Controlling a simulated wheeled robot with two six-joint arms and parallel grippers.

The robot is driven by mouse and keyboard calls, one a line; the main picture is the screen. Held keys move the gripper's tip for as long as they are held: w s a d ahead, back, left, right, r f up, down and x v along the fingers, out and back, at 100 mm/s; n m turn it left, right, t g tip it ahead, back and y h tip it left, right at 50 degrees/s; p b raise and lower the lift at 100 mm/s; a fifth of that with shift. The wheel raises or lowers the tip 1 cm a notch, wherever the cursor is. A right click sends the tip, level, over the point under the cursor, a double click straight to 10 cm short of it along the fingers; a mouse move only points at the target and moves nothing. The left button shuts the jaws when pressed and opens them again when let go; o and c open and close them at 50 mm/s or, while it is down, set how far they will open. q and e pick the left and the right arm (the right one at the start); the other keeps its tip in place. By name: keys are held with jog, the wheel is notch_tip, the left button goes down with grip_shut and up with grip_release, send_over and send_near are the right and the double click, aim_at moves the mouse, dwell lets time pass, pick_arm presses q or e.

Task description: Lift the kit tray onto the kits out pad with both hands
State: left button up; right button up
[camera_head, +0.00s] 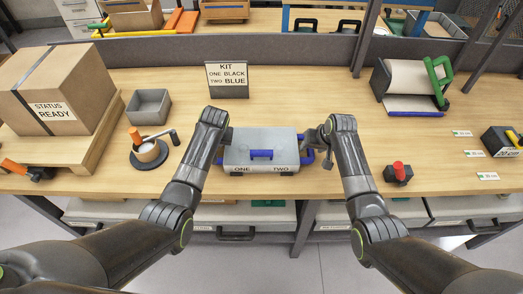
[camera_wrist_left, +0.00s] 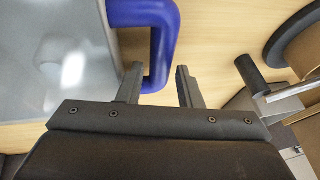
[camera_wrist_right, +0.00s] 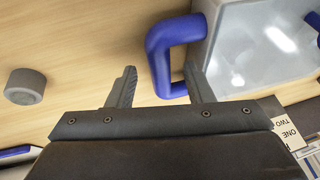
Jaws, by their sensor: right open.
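The kit tray (camera_head: 262,140) is a grey box with a blue handle on top and blue handles at both sides. It sits near the table's front edge, its front marked ONE and TWO. My left gripper (camera_wrist_left: 158,80) is open, its fingers on either side of the tray's left blue handle (camera_wrist_left: 165,40), apparently not clamped. My right gripper (camera_wrist_right: 158,82) is open, its fingers on either side of the right blue handle (camera_wrist_right: 160,58). My arm partly hides the left handle in the head view. I cannot make out a kits out pad.
A sign (camera_head: 227,80) reading KIT, one black, two blue stands behind the tray. A grey bin (camera_head: 149,107) and a round stand with a crank (camera_head: 149,153) are at left, beside a carton (camera_head: 57,90) on a wooden pallet. A red-knobbed block (camera_head: 398,173) is at right.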

pick_arm(q)
jog(key=shift+w+a+f, duration=0.15)
jog(key=shift+w+f, duration=0.05)
jog(key=shift+f, duration=0.4)
pick_arm(e)
jog(key=shift+w+a+f, duration=0.1)
jog(key=shift+w+f, duration=0.1)
jog(key=shift+f, duration=0.35)
pick_arm(q)
jog(key=c, duration=0.7)
pick_arm(e)
jog(key=c, duration=0.7)
grip_shut()
